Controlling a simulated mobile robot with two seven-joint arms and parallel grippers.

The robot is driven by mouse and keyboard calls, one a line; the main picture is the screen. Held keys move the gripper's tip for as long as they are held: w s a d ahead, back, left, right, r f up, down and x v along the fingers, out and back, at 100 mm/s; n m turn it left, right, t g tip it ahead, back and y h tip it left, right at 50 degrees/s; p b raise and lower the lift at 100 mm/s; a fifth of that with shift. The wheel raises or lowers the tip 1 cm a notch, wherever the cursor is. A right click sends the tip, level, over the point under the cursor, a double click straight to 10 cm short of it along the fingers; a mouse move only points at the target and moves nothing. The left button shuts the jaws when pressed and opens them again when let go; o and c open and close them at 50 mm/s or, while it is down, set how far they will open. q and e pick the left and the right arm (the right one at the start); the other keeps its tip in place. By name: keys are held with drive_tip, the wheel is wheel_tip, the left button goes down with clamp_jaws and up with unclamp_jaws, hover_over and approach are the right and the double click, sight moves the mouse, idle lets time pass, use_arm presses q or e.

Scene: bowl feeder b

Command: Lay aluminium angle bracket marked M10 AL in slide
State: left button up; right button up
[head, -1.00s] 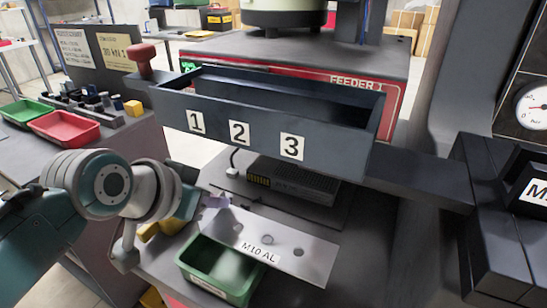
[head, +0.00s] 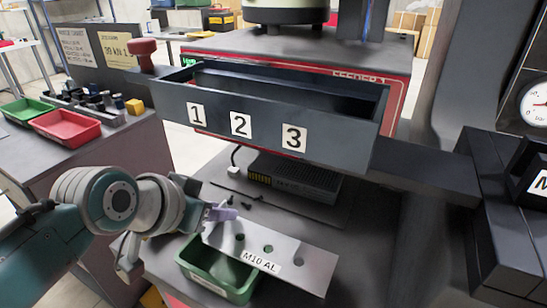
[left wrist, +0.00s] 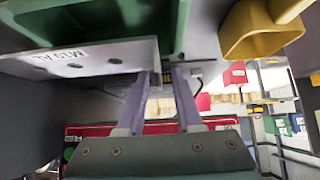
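The aluminium bracket (head: 310,264) is a flat grey plate with holes and an M10 AL label. It extends over the back right part of a green tray (head: 183,264). My left gripper (head: 226,213) is at its left end. In the left wrist view the bracket (left wrist: 110,56) has its end against or just beside one fingertip. My left gripper (left wrist: 166,75) shows a clear gap between its fingers, with no plate seen in it. Whether the bracket rests on anything is unclear. My right gripper is out of view. No part labelled slide is identifiable.
A dark open box (head: 260,118) marked 1, 2, 3 spans above the grey bench. A dark block (head: 500,230) stands at the right. Red (head: 66,125) and green bins are on the left bench. Small dark pieces lie beyond the bracket.

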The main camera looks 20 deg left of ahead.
use_arm(q)
drive_tip(key=shift+s+r+p, duration=0.2)
drive_tip(key=shift+r+p, duration=0.1)
drive_tip(key=shift+r, duration=0.15)
drive_tip(key=p+v, duration=0.4)
drive_tip(key=v, duration=0.7)
drive_tip(key=s+d+g, duration=0.1)
drive_tip(key=s+g, duration=0.1)
drive_tip(key=s, duration=0.6)
drive_tip(key=s+d+r+g+y, duration=0.1)
drive_tip(key=s+d+g, duration=0.1)
drive_tip(key=s, duration=0.6)
drive_tip(key=shift+d+g, duration=0.3)
drive_tip(key=shift+g, duration=0.4)
drive_tip(key=shift+s, duration=0.1)
